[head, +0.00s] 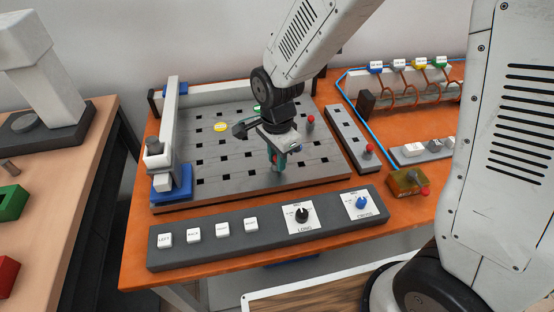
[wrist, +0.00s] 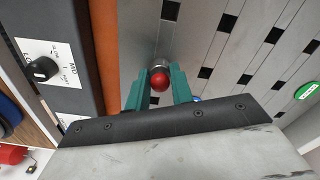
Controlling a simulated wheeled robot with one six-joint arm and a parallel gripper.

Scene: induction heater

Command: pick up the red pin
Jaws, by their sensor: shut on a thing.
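A red ball-topped pin (wrist: 160,81) with a silvery collar sits between the teal fingers of my gripper (wrist: 160,92) in the wrist view. The fingers are shut on it from both sides. In the head view my gripper (head: 278,163) points down over the front part of the grey slotted plate (head: 225,180). The fingers hide the held pin there, and I cannot tell whether its lower end is in the plate. Another red-topped pin (head: 311,121) stands at the plate's right side. A further one (head: 369,149) stands on the narrow grey strip.
A control panel (head: 270,236) with white buttons and two knobs lies in front of the plate. A white rail with a blue foot (head: 172,184) stands at the left. An amber box (head: 405,182) and copper coils (head: 405,86) are at the right.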

